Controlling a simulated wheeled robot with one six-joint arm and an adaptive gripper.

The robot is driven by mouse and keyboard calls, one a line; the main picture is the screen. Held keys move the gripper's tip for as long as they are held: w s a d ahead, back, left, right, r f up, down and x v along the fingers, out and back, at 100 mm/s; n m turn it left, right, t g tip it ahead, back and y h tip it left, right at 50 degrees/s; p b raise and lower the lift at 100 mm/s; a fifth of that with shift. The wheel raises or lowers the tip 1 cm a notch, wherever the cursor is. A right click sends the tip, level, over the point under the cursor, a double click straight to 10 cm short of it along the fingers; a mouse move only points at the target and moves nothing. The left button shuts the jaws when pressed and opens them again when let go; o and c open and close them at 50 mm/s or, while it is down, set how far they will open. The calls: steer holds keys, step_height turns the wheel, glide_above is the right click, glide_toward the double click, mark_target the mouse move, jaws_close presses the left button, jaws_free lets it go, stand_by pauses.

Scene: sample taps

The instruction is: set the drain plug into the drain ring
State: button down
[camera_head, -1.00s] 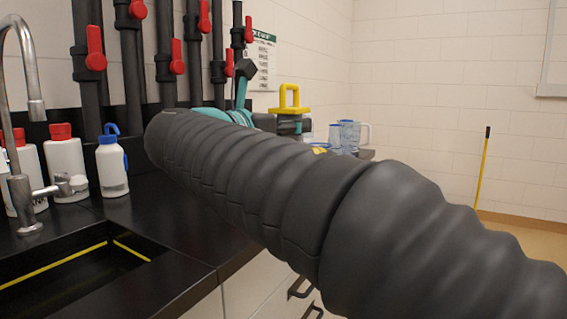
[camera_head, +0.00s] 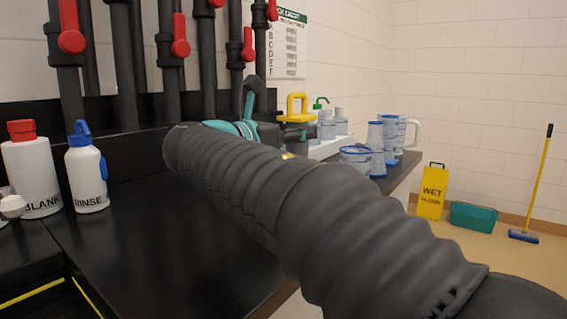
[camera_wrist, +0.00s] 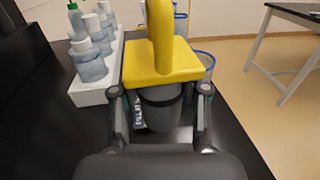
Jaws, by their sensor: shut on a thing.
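The drain plug (camera_head: 297,107) has a yellow handle and shows past the end of my arm in the head view. In the wrist view the plug (camera_wrist: 163,75) has a yellow top and loop over a dark, rounded body. My gripper (camera_wrist: 161,112) has a finger on each side of that dark body and is shut on it. The plug looks upright, above the black counter. The plug's lower end is partly hidden by my gripper. I cannot make out the drain ring in either view.
A black counter (camera_head: 150,240) runs along the wall under pipes with red valve handles. A white tray (camera_wrist: 96,92) of bottles and blue-rimmed beakers (camera_head: 355,157) stand close to the plug. White bottles (camera_head: 88,175) stand left. A yellow wet-floor sign (camera_head: 432,192) stands on the floor.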

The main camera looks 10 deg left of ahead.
steer(key=a+f, duration=0.1)
steer(key=w+a+f, duration=0.1)
steer(key=a, duration=0.1)
steer(key=a+f, duration=0.1)
steer(key=shift+w+a, duration=0.3)
steer(key=shift+a, duration=0.05)
steer(key=shift+f+b, duration=0.35)
steer(key=shift+f, duration=1.6)
steer(key=shift+f, duration=0.2)
steer(key=c, duration=0.6)
jaws_free()
steer(key=shift+r, duration=0.2)
steer(key=v, duration=1.1)
steer(key=shift+s+a, duration=0.1)
steer(key=shift+s, duration=0.4)
